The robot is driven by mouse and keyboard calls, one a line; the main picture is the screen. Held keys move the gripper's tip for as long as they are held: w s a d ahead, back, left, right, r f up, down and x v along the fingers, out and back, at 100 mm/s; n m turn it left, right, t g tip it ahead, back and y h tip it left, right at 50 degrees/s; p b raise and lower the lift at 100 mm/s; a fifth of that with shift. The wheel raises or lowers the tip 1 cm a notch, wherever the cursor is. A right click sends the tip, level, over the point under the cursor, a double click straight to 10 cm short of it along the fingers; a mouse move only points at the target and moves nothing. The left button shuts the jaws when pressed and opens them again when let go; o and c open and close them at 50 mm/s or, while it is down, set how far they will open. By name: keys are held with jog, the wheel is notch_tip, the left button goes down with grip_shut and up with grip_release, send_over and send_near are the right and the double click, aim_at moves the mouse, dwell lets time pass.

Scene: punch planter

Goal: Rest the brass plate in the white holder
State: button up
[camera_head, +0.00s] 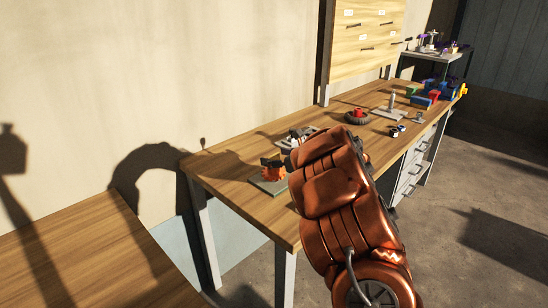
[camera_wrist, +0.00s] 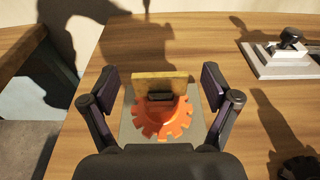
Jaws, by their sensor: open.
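A brass-coloured plate (camera_wrist: 147,79) stands upright behind an orange gear-like wheel (camera_wrist: 149,119) in the wrist view. A small dark piece sits in front of the plate's lower middle. Both are on a grey base plate (camera_wrist: 128,130). My gripper (camera_wrist: 161,87) is open, with one finger on each side of the brass plate and a gap at both sides. A pale block with a black knob (camera_wrist: 280,62) lies to the right; I cannot tell whether it is the white holder. In the head view the orange wheel (camera_head: 271,174) shows on the bench, left of my arm.
The wooden bench (camera_head: 225,172) runs back along the wall. A black-and-red round part (camera_head: 357,117), a grey stand (camera_head: 390,111) and coloured blocks (camera_head: 428,97) stand farther along it. Another wooden table (camera_head: 85,255) is at the left, with a gap between.

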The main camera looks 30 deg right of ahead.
jog(key=shift+w+a+f, duration=0.1)
jog(key=shift+w, duration=0.3)
jog(key=c, duration=1.4)
